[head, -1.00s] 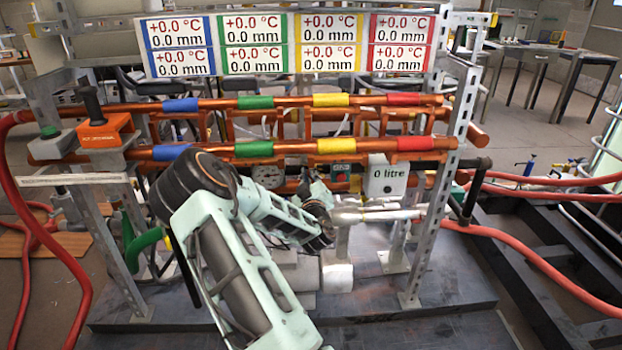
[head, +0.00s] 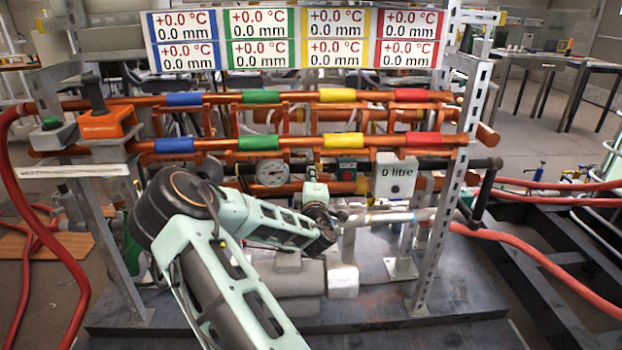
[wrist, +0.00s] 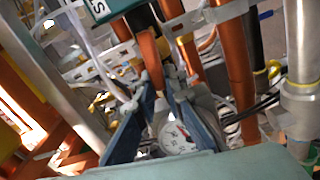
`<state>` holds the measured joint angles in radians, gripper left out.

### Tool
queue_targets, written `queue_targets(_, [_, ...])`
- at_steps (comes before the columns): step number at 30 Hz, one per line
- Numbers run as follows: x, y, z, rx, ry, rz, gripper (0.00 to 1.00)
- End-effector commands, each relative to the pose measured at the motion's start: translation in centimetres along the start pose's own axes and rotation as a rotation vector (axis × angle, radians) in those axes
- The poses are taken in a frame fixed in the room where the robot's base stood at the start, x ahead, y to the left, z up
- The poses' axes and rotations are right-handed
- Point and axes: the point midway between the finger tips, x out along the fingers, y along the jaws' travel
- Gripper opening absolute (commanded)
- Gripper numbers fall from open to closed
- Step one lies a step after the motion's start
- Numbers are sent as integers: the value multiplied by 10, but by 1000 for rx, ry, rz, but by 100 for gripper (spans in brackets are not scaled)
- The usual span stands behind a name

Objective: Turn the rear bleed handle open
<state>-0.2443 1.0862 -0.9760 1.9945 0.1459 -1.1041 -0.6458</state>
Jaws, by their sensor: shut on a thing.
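My gripper (wrist: 161,92) shows in the wrist view as two dark blue fingers close together. They are shut on a narrow orange-brown bar (wrist: 152,62) that runs up between their tips. I cannot tell for certain whether this bar is the rear bleed handle. A round gauge with a white dial (wrist: 175,138) shows behind and between the fingers. In the head view my arm reaches into the rig below the lower copper rail, and the fingers cannot be made out there.
Copper rails (head: 225,145) with coloured bands cross above my arm. A white box marked "0 litre" (head: 395,177) hangs to the right. Red hoses (head: 540,260) run at right.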

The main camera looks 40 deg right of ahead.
Motion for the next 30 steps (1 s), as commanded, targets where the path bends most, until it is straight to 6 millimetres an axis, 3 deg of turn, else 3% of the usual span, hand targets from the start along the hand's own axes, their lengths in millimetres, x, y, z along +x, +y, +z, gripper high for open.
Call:
queue_targets(20, [0,-2,0,-63,-1,-2,0])
queue_targets(21, [0,-2,0,-63,-1,-2,12])
queue_targets(25, [0,-2,0,-62,-1,-2,27])
queue_targets(30, [0,-2,0,-62,0,-1,28])
